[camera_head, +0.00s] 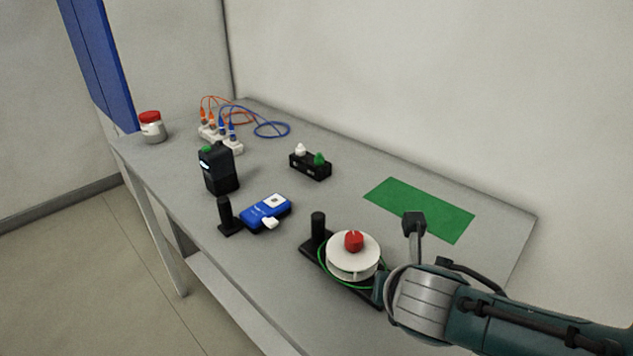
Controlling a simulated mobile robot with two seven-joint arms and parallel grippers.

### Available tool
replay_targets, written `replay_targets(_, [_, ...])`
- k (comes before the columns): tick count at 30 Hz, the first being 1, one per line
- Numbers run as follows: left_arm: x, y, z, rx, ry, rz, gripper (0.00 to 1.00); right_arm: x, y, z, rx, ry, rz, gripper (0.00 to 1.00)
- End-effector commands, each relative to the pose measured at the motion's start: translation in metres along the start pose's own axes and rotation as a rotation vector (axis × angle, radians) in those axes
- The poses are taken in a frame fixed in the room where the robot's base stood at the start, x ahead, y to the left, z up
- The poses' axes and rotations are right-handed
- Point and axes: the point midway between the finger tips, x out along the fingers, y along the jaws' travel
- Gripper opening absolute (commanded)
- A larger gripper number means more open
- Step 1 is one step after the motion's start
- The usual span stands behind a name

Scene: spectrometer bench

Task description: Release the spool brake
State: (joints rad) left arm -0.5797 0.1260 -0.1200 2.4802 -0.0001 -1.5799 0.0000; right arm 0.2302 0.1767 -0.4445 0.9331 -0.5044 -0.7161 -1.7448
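The white spool (351,261) sits on a black base (312,257) near the front edge of the table, with green fibre around its lower part. A red knob (354,240) is on top of the spool, and a black post (318,226) stands to its left. My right gripper (411,226) is just right of the spool, with a dark finger pad pointing up the picture. Its other finger is not clearly visible, so its opening cannot be told. It is not seen touching the red knob. My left gripper is out of view.
A blue device (266,212), a black post on a foot (226,215), a black box (217,169) and a two-cap holder (310,163) stand left of the spool. A green mat (420,207) lies behind it. A red-lidded jar (151,127) and cables (272,129) are far left.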

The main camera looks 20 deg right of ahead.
Motion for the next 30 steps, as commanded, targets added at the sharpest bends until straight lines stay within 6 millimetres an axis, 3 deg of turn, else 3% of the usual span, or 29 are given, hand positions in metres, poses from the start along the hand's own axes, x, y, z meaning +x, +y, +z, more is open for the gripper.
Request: replay_targets(30, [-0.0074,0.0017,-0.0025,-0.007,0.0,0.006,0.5,0.0032,-0.0053,0.0071,-0.001,-0.001,-0.001,0.0])
